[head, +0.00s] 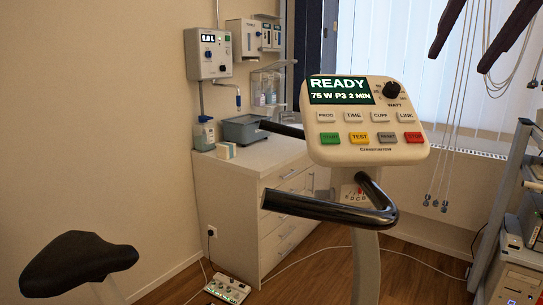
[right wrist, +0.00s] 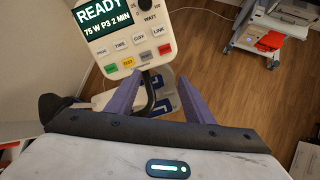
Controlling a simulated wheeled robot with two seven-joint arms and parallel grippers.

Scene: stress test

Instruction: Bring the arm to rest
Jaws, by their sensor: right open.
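My right gripper (head: 459,62) shows at the top right of the head view as two dark purple fingers, apart and pointing down-left. It hangs above and to the right of the exercise bike's console (head: 367,121). In the right wrist view the gripper (right wrist: 158,76) is open, with nothing held between its fingers. The console (right wrist: 122,38) shows beyond the fingertips there, and the handlebar post and floor show between them. The console screen reads READY, 75 W P3 2 MIN. My left gripper is in neither view.
The black handlebar (head: 330,208) juts left below the console. The bike saddle (head: 78,265) is at lower left. A drawer cabinet (head: 225,190) with a grey tray (head: 245,129) stands behind. A rack with equipment (head: 510,225) is at right, near hanging cables (head: 455,135).

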